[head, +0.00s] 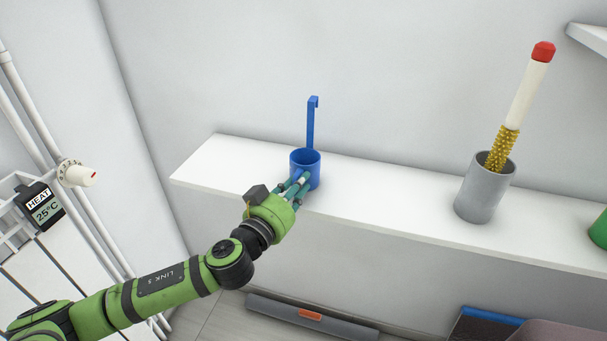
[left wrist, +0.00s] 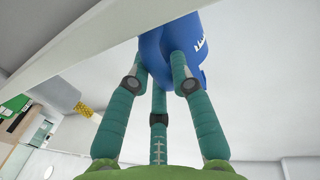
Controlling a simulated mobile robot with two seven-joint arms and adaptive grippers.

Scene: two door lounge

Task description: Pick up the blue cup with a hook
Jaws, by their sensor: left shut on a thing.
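The blue cup (head: 305,158) stands on a white shelf (head: 385,190), with its upright hook (head: 312,122) rising from the back of its rim. My left gripper (head: 298,184) reaches in from the front, its teal fingers closed on the lower front of the cup. In the left wrist view the blue cup (left wrist: 190,38) fills the top, with my left gripper's fingers (left wrist: 163,75) against it from several sides. The cup looks upright. Whether its base touches the shelf is hard to tell behind the fingers. My right gripper is in neither view.
A grey holder (head: 482,192) with a yellow, white and red brush (head: 517,108) stands to the right on the shelf. A green object (head: 599,230) is at the far right edge. A white wall is close behind. Pipes and a heater with a display (head: 42,205) are at left.

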